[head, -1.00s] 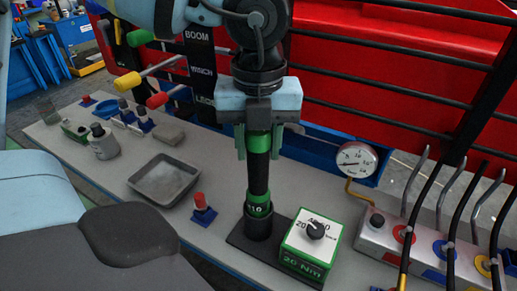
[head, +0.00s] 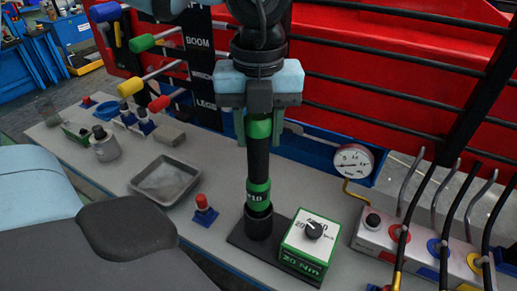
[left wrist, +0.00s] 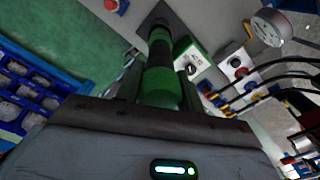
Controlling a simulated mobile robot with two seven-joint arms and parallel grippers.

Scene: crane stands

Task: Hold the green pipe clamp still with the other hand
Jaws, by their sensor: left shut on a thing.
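A black upright tool with green bands (head: 258,165) stands at the black socket base (head: 245,238), beside a green-and-white box marked 20 Nm (head: 307,250). My left gripper (head: 259,128) comes down from above with its fingers shut on the tool's upper green part. In the left wrist view the green-banded tool (left wrist: 160,75) runs from between the fingers down toward the base. I cannot tell for sure which green part is the pipe clamp. Whether the tool's lower end is inside the socket is hard to tell. My right gripper is not in view.
A grey tray (head: 167,181) and a red-topped switch (head: 203,207) lie left of the base. A pressure gauge (head: 353,160) and a hose manifold (head: 372,228) stand to the right. Coloured levers (head: 142,43) and a red panel with black rails (head: 395,55) stand behind.

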